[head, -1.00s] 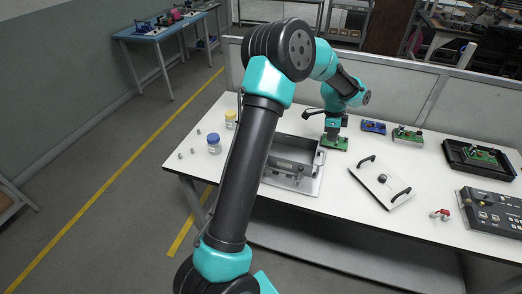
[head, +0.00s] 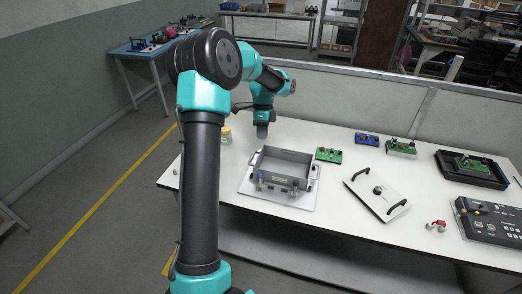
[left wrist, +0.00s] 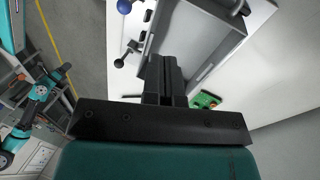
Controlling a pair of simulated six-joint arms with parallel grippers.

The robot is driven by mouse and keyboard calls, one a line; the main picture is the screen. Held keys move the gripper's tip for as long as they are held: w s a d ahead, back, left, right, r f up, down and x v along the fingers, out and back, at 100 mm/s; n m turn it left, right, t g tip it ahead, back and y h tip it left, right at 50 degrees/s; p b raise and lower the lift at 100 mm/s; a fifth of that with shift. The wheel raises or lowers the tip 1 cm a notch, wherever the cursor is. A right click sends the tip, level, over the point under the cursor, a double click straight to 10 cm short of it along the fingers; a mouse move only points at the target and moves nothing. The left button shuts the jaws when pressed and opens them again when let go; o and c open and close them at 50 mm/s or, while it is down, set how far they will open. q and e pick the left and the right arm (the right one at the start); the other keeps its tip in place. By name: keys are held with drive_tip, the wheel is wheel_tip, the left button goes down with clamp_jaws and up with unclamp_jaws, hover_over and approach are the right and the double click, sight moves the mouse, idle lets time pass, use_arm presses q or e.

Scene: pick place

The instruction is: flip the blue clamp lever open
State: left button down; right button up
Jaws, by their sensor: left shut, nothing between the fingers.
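The clamp lever's round blue knob (left wrist: 124,6) shows at the top edge of the left wrist view, beside the grey metal box (left wrist: 205,45); whether the lever is raised or lowered I cannot tell. In the head view the open-topped grey box (head: 270,178) sits on a pale plate, with small clamps on its front side. I cannot make out the blue knob there. My left gripper (head: 262,132) hangs just behind the box's back left part, apart from it. Its fingers (left wrist: 163,75) are shut and empty. My right gripper is not in view.
Dark knobs (left wrist: 120,63) stand beside the box. A green board (head: 328,155) lies right of it, and a white lid with black handles (head: 376,193) lies further right. A blue board (head: 367,139) and a control panel (head: 493,219) are further off. A yellow-lidded jar (head: 226,134) stands left.

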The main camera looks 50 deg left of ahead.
use_arm(q)
drive_tip(key=shift+s+d+f, duration=0.75)
drive_tip(key=shift+s+f, duration=0.1)
drive_tip(key=shift+f, duration=0.8)
drive_tip(key=shift+s+d+f, duration=0.8)
drive_tip(key=shift+f, duration=0.85)
drive_tip(key=shift+s+d+f, duration=0.75)
drive_tip(key=shift+s+f, duration=0.1)
drive_tip(key=shift+f, duration=0.8)
drive_tip(key=shift+d, duration=0.1)
